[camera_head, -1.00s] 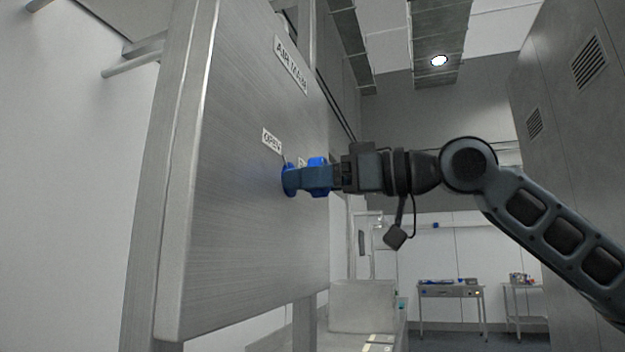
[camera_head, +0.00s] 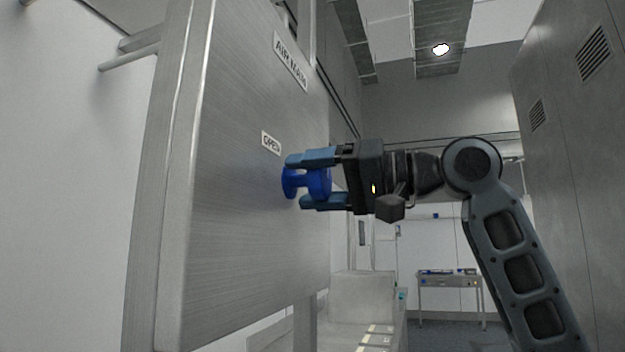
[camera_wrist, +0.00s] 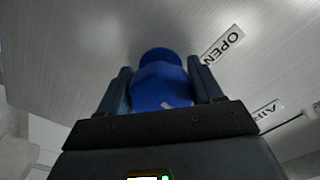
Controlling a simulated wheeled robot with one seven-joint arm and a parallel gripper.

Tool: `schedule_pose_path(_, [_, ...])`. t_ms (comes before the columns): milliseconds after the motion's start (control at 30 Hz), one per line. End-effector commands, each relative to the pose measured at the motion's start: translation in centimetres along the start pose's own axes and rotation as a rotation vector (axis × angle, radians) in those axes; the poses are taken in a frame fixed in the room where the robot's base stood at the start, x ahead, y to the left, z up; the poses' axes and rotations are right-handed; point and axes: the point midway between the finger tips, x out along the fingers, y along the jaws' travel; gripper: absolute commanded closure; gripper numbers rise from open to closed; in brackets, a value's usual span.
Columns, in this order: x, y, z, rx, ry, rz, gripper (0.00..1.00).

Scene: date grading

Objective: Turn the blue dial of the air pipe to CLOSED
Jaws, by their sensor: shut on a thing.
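The blue dial (camera_head: 318,182) sticks out from the upright metal panel (camera_head: 240,220), below a label reading OPEN (camera_head: 271,143). My gripper (camera_head: 317,180) is shut on the dial, one finger above it and one below in the head view. In the wrist view the blue dial (camera_wrist: 162,82) sits between the two fingers of my gripper (camera_wrist: 160,88), with a small pale mark on it. The OPEN label (camera_wrist: 222,45) lies to its right there. No CLOSED label is readable in either view.
An AIR MAIN label (camera_head: 290,62) is higher on the panel. A tall grey cabinet (camera_head: 570,150) with vents stands at the right. A table (camera_head: 450,290) stands at the back, and a pale box (camera_head: 362,298) sits beyond the panel's lower edge.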

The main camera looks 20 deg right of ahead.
Motion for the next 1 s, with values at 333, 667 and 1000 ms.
schedule_pose_path(333, [0.05,-0.09,-0.06,0.329,0.001,-0.002,0.65])
schedule_pose_path(667, [0.05,-0.13,-0.11,0.594,0.001,0.000,0.65])
schedule_pose_path(1000, [-0.02,-0.12,-0.21,0.744,0.003,0.000,0.65])
